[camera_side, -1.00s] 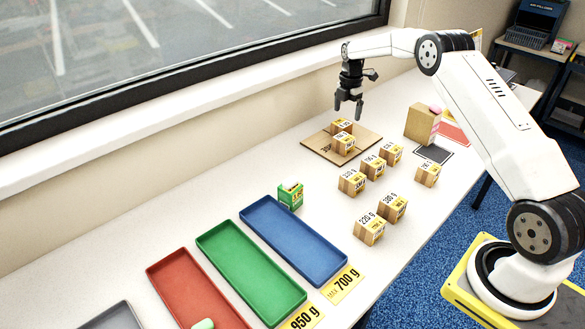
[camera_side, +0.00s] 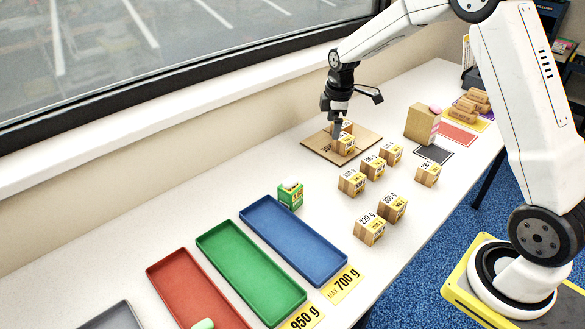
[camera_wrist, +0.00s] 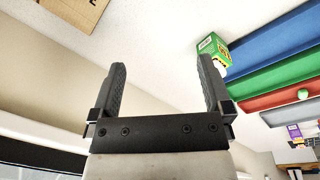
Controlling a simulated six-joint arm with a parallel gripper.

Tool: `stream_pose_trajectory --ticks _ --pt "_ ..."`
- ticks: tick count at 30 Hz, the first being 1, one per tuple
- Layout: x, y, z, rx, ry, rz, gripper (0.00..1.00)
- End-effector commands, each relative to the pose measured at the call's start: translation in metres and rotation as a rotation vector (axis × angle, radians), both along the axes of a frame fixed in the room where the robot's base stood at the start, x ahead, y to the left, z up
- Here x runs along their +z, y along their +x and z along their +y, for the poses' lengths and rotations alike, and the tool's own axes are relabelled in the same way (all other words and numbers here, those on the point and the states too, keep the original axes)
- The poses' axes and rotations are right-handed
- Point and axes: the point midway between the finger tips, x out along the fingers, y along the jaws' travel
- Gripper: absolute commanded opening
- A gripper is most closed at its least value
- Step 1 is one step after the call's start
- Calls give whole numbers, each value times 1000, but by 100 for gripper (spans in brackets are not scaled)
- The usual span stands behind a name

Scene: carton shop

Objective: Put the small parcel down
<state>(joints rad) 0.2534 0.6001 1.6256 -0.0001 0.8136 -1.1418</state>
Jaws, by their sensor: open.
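Several small labelled parcels stand on the table. One small parcel (camera_side: 345,146) sits on the brown cardboard sheet (camera_side: 317,144). A second small parcel (camera_side: 347,126) is just behind it, mostly hidden by my gripper (camera_side: 336,130). A piece of the cardboard (camera_wrist: 75,12) shows at the top left there. I cannot tell whether the fingers touch the back parcel.
Loose parcels (camera_side: 352,182) stand to the right of and below the sheet. A green box (camera_side: 290,195) is beside the blue tray (camera_side: 292,240); green (camera_side: 250,273) and red (camera_side: 190,290) trays follow. A taller carton (camera_side: 421,124) stands right. The window sill (camera_side: 200,146) runs behind.

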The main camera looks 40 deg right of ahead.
Motion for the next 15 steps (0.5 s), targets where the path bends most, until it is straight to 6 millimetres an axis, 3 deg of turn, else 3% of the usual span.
stream_pose_trajectory --ticks 6,15 --pt "6 -45 44 -220 26 -40 100" --pt "5 -118 92 -525 82 -92 100"
